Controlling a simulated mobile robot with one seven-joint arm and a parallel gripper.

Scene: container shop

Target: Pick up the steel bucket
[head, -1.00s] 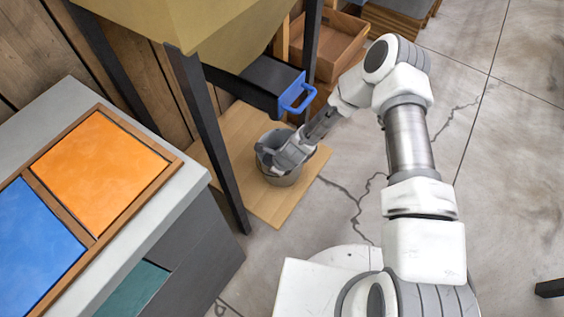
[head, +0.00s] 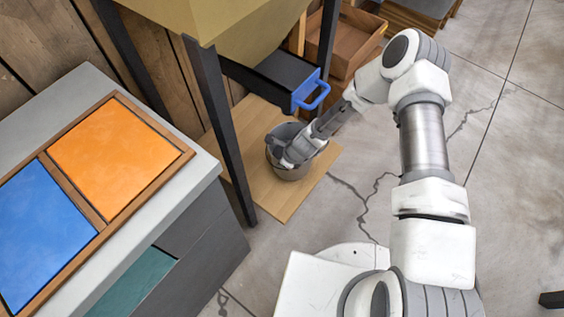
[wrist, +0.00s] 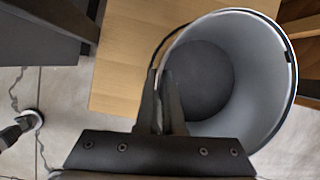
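The steel bucket (head: 291,173) is grey and open-topped, and appears upright over the light wooden board under the table at centre. Whether its base touches the board, I cannot tell. In the wrist view the bucket (wrist: 258,85) shows from above, with its dark bottom inside and a thin handle along the rim. My gripper (head: 286,161) reaches down to the left part of the bucket in the head view. In the wrist view my gripper (wrist: 160,85) has its fingers close together, one on each side of the bucket's wall, pinching it near the rim.
The wooden board (head: 277,205) lies on the concrete floor. A dark table leg (head: 220,120) stands left of the bucket, and a dark drawer with a blue handle (head: 311,92) hangs above it. Wooden crates (head: 350,45) are behind.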

